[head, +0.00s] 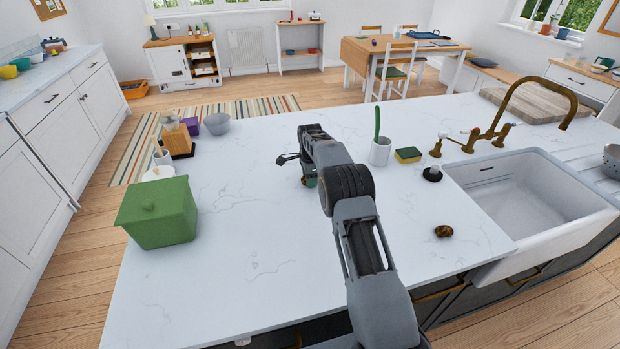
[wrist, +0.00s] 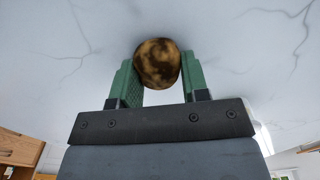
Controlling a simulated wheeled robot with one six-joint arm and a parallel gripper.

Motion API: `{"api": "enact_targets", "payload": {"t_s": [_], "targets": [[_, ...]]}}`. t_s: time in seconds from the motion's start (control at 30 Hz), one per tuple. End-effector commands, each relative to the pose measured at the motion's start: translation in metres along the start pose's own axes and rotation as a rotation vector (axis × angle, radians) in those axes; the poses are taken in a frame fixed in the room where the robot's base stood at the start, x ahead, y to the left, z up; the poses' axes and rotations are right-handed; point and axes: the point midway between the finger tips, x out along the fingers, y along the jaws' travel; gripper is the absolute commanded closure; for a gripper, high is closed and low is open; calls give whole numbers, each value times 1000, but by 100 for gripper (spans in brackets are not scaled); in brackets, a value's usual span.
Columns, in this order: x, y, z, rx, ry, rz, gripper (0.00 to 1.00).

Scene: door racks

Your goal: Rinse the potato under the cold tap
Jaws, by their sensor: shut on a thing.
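My gripper (head: 309,181) is low over the middle of the white worktop, mostly hidden by my arm in the head view. In the wrist view its green fingers (wrist: 160,82) are shut on a round, mottled brown thing that looks like the potato (wrist: 158,63). This thing is hidden in the head view, and I cannot tell whether it touches the worktop. The brass tap (head: 541,92) arches over the white sink (head: 497,190) at the right. Its lever handles stand at the sink's back left; I cannot tell which is cold. No water shows.
A small brown oval thing (head: 444,231) and a black stopper (head: 432,174) lie left of the sink. A sponge (head: 408,154) and a white pot (head: 380,151) with a green stem stand behind. A green lidded box (head: 158,214) is at the left. The front worktop is clear.

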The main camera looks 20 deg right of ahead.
Motion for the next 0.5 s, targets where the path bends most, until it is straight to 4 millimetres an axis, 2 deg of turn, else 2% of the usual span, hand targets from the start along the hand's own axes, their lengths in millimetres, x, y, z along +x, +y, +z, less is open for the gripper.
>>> {"api": "enact_targets", "payload": {"t_s": [0.03,0.3,0.5], "targets": [[2,0,0,0,0,1,57],[1,0,0,0,0,1,33],[1,0,0,0,0,1,33]]}}
